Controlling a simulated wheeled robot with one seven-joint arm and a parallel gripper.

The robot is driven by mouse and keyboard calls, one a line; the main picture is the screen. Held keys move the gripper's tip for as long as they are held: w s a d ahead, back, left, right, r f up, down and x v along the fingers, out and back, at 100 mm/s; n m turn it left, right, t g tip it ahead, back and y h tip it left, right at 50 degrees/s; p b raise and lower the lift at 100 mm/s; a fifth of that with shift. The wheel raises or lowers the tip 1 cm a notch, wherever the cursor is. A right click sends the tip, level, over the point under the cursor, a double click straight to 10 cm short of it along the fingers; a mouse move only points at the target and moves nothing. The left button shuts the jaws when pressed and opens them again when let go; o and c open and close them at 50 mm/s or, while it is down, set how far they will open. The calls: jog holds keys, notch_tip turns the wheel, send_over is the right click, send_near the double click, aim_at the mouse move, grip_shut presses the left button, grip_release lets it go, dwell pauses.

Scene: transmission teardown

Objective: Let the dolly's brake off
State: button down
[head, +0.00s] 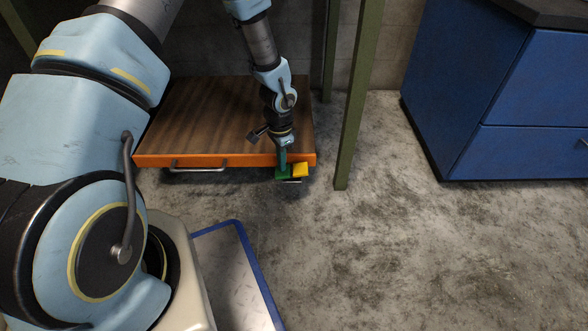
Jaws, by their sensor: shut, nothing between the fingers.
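The dolly (205,115) has a brown wooden deck with an orange front edge and sits low on the floor behind my arm. At its front right corner is the brake pedal, with a raised yellow part (300,169) on the right and a green part (283,174) to the left, which looks lower. My gripper (283,167) points down at this corner, just in front of the orange edge, over the green part. Its fingers are shut with nothing between them. The tips look at or very near the green part; I cannot tell whether they touch.
A metal handle (198,169) is on the dolly's front edge. A green post (357,100) stands close to the right of the dolly. A blue cabinet (480,95) is at the right. A blue-edged panel (238,278) is at the lower middle. The concrete floor (400,250) at the right is clear.

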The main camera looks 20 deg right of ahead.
notch_tip(320, 180, up, 7)
jog(key=p, duration=0.6)
jog(key=shift+f, duration=0.15)
jog(key=w+a+r+n+t+p, duration=0.15)
jog(key=a+r+n, duration=0.25)
jog(key=a+r, duration=0.5)
jog(key=w+a+r+n+g+p, duration=0.1)
jog(key=w+a+r+n, duration=0.25)
jog(key=a+r, duration=0.6)
jog(key=s+a+r+n+t+p, duration=0.1)
jog(key=s+a+r+n+p, duration=0.1)
jog(key=s+a+r+n, duration=0.9)
notch_tip(320, 180, up, 40)
jog(key=w+m+p, duration=0.2)
jog(key=p, duration=3.5)
jog(key=shift+a+m, duration=0.35)
